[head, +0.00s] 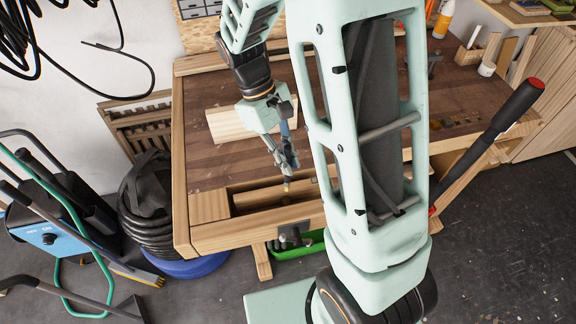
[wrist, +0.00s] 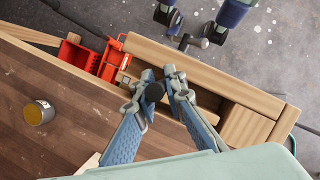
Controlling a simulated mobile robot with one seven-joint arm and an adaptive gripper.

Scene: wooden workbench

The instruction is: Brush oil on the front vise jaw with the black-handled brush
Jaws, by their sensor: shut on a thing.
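My gripper (head: 286,160) is over the front of the workbench, pointing down. In the wrist view its blue fingers (wrist: 160,84) are closed around the black-handled brush (wrist: 153,92); the dark handle end shows between them. In the head view the pale brush tip (head: 287,186) hangs over the vise opening. The front vise jaw (head: 250,232) is a long wooden beam along the bench's front edge; it also shows in the wrist view (wrist: 205,72). The brush tip seems behind this beam; I cannot tell whether it touches anything.
A metal vise handle (head: 292,236) sticks out in front. A wooden block (head: 209,207) closes the opening's left end. A yellow-lidded tin (wrist: 40,112) and red items (wrist: 111,58) show in the wrist view. A light board (head: 228,124) lies behind the gripper.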

